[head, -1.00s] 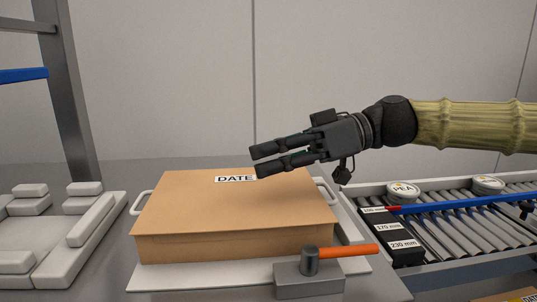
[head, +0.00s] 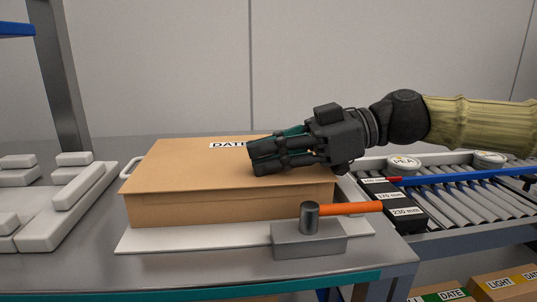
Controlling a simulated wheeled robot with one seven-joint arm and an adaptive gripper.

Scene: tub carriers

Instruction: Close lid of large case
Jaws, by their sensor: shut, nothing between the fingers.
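The large tan case (head: 200,212) sits on a white tray (head: 150,241) with handles, on the metal table. Its lid (head: 185,165) lies flat over the box and looks shut or nearly so; a thin dark line shows under its front edge. A "DATE" label, partly hidden by my gripper, is at the lid's back. My gripper (head: 252,158) comes in from the right, low over the lid's right half, fingers pointing left. Its fingers are together with nothing between them. It looks at or just above the lid; contact cannot be told.
A hammer with an orange handle (head: 350,208) rests on a grey block (head: 308,240) at the case's front right. A black size-marked box (head: 395,205) and a roller conveyor (head: 455,195) with round tins are at right. White moulded trays (head: 65,205) stand at left.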

